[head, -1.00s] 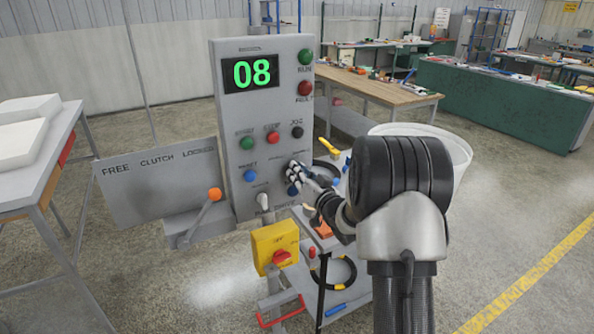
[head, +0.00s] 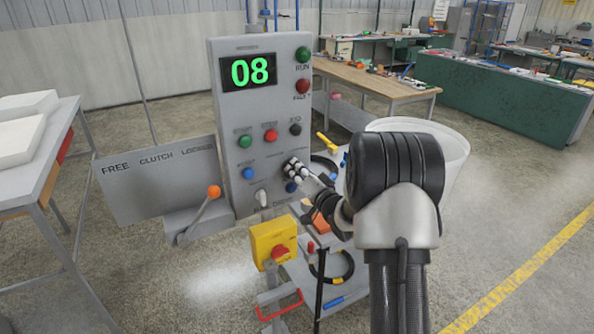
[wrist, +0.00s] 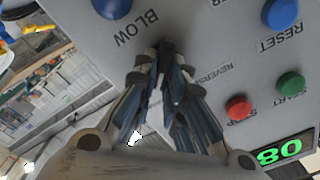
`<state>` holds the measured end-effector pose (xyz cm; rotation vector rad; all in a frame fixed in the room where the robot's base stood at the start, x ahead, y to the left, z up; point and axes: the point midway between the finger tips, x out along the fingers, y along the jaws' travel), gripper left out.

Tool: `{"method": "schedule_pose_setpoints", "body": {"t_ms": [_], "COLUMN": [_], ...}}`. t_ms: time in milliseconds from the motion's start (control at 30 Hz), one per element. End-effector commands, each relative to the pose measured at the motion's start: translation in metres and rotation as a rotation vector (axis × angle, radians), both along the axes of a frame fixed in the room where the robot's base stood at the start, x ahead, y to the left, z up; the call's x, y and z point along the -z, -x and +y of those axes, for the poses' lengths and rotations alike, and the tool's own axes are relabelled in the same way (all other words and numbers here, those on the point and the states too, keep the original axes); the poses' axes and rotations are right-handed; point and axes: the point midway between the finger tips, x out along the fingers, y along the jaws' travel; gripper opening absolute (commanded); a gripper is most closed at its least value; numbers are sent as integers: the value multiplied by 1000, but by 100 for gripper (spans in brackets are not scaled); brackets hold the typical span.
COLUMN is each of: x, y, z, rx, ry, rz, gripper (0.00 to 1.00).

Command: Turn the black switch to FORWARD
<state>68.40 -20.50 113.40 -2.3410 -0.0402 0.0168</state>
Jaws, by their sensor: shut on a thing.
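The black switch (wrist: 168,76) is mostly hidden between my fingertips on the grey control panel (head: 225,120); only a dark part shows in the wrist view. My gripper (head: 293,169) is at the panel's lower right, below the black button. In the wrist view my gripper (wrist: 168,85) has both fingers closed in around the switch. The word REVERSE (wrist: 212,74) is readable beside the fingers. The FORWARD label cannot be made out, and the switch's exact angle is hidden.
A blue button (head: 291,187) sits just below my fingers. Red (head: 270,136), green (head: 245,142) and black (head: 295,130) buttons are above. The display (head: 249,72) reads 08. An orange-knobbed clutch lever (head: 213,191) stands left; a yellow box (head: 272,240) is below.

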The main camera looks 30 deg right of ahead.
Motion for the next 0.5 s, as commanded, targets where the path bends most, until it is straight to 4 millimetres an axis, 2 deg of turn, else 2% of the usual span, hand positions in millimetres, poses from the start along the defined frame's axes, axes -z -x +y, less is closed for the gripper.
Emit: {"method": "schedule_pose_setpoints", "body": {"t_ms": [100, 133, 400, 500], "x": [0, 0, 0, 0], "y": [0, 0, 0, 0], "z": [0, 0, 0, 0], "rx": [1, 1, 0, 0], "ry": [-2, -2, -1, -1], "rz": [-1, -1, 0, 0], "gripper": [0, 12, 30, 32]}}
